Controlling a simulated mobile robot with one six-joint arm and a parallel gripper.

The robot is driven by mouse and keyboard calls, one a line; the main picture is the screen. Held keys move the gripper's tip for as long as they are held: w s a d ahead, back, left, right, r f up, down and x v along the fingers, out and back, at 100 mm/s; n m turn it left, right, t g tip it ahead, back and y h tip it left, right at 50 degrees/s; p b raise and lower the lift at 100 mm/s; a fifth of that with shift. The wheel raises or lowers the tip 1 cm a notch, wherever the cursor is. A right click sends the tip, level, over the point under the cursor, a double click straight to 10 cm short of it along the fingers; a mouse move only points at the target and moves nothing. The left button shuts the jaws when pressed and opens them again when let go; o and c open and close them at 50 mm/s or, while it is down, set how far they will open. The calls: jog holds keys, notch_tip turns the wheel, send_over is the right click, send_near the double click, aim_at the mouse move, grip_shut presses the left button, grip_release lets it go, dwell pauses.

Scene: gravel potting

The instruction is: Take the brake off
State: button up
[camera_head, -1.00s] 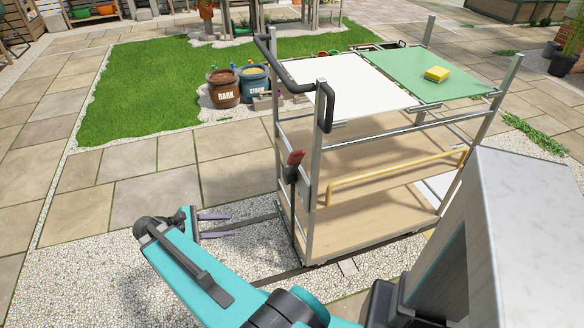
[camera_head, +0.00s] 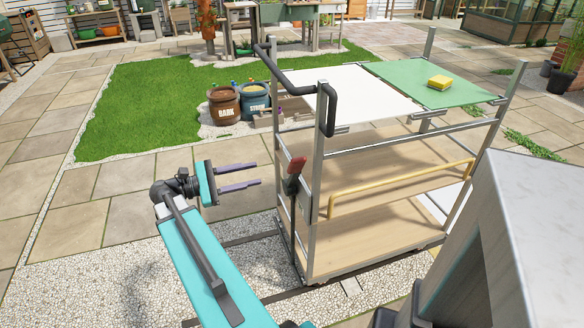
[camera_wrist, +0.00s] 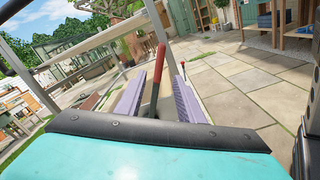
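The brake lever (camera_head: 296,170) has a red grip on a dark shaft. It stands nearly upright on the near left post of the trolley (camera_head: 318,190). My gripper (camera_head: 256,174) is left of the lever, with its two purple fingers pointing right toward it. The fingers are apart and empty, and a gap shows between their tips and the lever in the head view. In the wrist view the red-tipped lever (camera_wrist: 156,80) appears between the two open fingers (camera_wrist: 160,78). The lever's lower end is hidden there by my gripper's body.
The trolley has a black push handle (camera_head: 328,105) above the lever and a yellow rail (camera_head: 400,186) along its side. A yellow sponge (camera_head: 439,82) lies on its green top panel (camera_head: 400,76). Bark (camera_head: 224,106) and stone (camera_head: 256,100) tubs stand behind. Paving left of my gripper is clear.

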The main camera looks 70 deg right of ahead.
aim_at(289, 167)
jog(key=shift+s+d, duration=0.1)
jog(key=shift+x, duration=6.75)
jog(key=shift+f, duration=0.1)
grip_shut()
